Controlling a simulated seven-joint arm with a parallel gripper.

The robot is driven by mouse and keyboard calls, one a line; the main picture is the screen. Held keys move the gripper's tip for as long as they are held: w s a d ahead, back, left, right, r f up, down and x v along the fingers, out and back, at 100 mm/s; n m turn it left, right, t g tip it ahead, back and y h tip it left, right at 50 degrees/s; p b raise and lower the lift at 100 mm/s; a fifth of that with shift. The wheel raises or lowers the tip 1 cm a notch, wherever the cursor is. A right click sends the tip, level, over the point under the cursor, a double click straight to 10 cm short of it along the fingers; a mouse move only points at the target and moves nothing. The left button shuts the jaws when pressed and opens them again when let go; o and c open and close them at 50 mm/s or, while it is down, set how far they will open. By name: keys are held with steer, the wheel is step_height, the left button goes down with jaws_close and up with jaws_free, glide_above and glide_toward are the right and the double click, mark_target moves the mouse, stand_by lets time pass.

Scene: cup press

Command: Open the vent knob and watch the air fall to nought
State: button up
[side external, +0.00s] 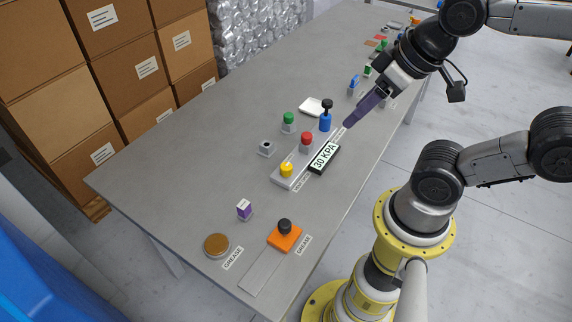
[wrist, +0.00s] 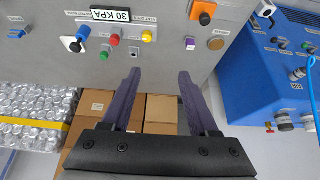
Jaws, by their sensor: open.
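A black-framed display (side external: 324,157) reads 30 KPA; it also shows in the wrist view (wrist: 111,14). Beside it are a yellow knob (side external: 286,169) on a pale plate, a red knob (side external: 306,138), and a blue part with a black knob (side external: 326,106). A green knob (side external: 289,118) stands on a grey base behind them. My gripper (side external: 349,123) is open and empty, above the table to the right of the blue part. Its purple fingers stand apart in the wrist view (wrist: 158,73).
An orange block with a black knob (side external: 285,238), a brown-topped grease tin (side external: 217,244) and a purple block (side external: 244,210) are at the near end. A grey socket (side external: 266,149) and a white pad (side external: 313,107) lie behind. Several small items crowd the far end.

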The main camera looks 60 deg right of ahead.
steer(key=shift+o, duration=0.6)
steer(key=n+g, duration=0.6)
steer(key=n, duration=0.3)
glide_above(286, 165)
step_height(286, 165, down, 16)
step_height(286, 165, down, 13)
steer(key=shift+s+f, duration=0.1)
jaws_close()
